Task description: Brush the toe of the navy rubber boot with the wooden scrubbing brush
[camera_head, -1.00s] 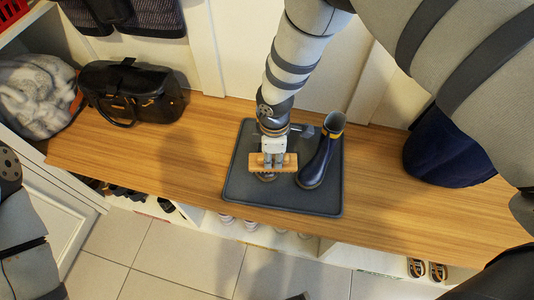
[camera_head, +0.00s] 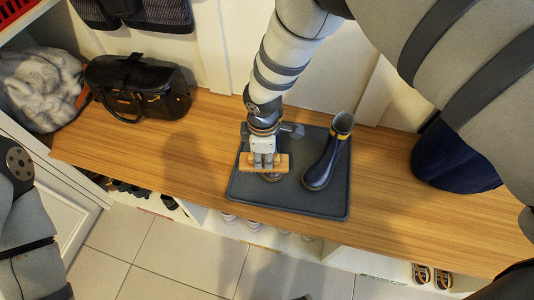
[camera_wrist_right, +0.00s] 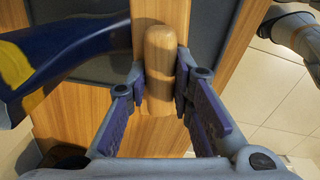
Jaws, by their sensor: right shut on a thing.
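The navy rubber boot (camera_head: 331,160) stands upright on the dark tray (camera_head: 300,202), its toe toward the tray's front edge and a yellow band near its top. My right gripper (camera_head: 264,160) is just left of the boot, above the tray, shut on the wooden scrubbing brush (camera_head: 250,164). A small gap shows between the brush's right end and the boot's toe. In the right wrist view, the brush's rounded handle (camera_wrist_right: 160,65) is between the fingers, and the boot (camera_wrist_right: 80,45) lies to the left. The bristles are mostly hidden. My left gripper is out of view.
The tray lies on a wooden bench (camera_head: 190,170). A black handbag (camera_head: 135,88) and a grey fluffy item (camera_head: 38,88) are at the left. A dark blue bag (camera_head: 450,155) is at the right. Shoes sit in cubbies below. The bench is clear between handbag and tray.

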